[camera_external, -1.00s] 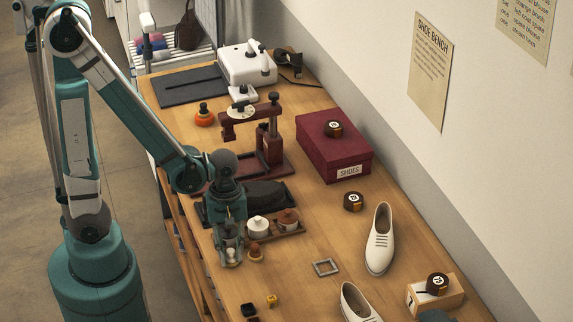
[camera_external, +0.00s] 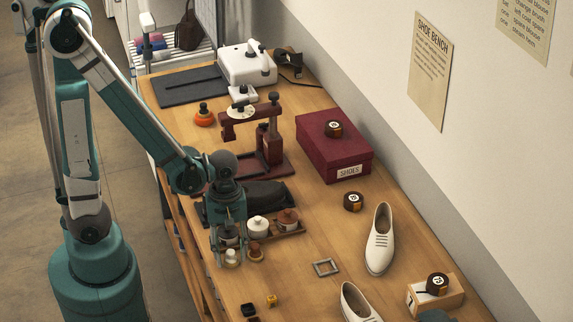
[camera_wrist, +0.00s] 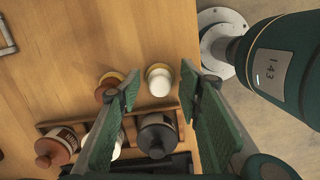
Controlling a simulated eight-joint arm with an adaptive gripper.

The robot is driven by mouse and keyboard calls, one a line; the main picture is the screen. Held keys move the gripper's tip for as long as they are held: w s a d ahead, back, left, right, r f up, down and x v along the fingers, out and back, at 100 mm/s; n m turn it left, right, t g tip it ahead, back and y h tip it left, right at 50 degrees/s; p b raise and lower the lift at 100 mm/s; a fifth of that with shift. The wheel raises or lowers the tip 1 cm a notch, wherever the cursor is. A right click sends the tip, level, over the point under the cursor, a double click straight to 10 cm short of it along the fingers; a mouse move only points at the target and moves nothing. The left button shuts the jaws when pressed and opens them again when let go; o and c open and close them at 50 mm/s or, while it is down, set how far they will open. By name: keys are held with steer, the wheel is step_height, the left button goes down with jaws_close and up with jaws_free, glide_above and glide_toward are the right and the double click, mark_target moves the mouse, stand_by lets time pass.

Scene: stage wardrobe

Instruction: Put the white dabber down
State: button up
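The white dabber (camera_external: 232,257) stands on the wooden bench near its front left edge. In the wrist view its pale rounded top (camera_wrist: 160,83) shows between my fingertips, with a yellowish rim around it. My gripper (camera_wrist: 160,72) is open, with a gap on each side of the dabber. In the external view my gripper (camera_external: 231,258) points down around the dabber, low over the bench. A brown dabber (camera_external: 255,252) stands just beside it, outside the fingers; it also shows in the wrist view (camera_wrist: 107,88), next to the left finger.
A wooden rack (camera_wrist: 48,127) holds a brown-lidded jar (camera_wrist: 55,148), a white jar (camera_external: 258,227) and a dark jar (camera_wrist: 158,135) close by. A grey metal frame (camera_external: 326,267) and white shoes (camera_external: 380,240) lie to the right. Bench between frame and rack is clear.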

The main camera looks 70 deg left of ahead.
steer(key=shift+r, duration=0.25)
step_height(320, 180, up, 12)
steer(key=a+p, duration=0.1)
steer(key=p, duration=0.2)
steer(key=shift+w+a+f, duration=0.15)
steer(key=shift+a, duration=0.05)
stand_by(0.5)
stand_by(0.6)
steer(key=a+r+m+t, duration=0.2)
steer(key=r+m+t, duration=0.1)
steer(key=r+m, duration=0.4)
steer(key=w+a+r+m+t+y, duration=0.1)
steer(key=a+r+m+t, duration=0.2)
steer(key=r+m, duration=0.5)
steer(key=shift+w+a+m+t, duration=0.3)
steer(key=shift+m+t, duration=0.1)
steer(key=shift+t, duration=0.3)
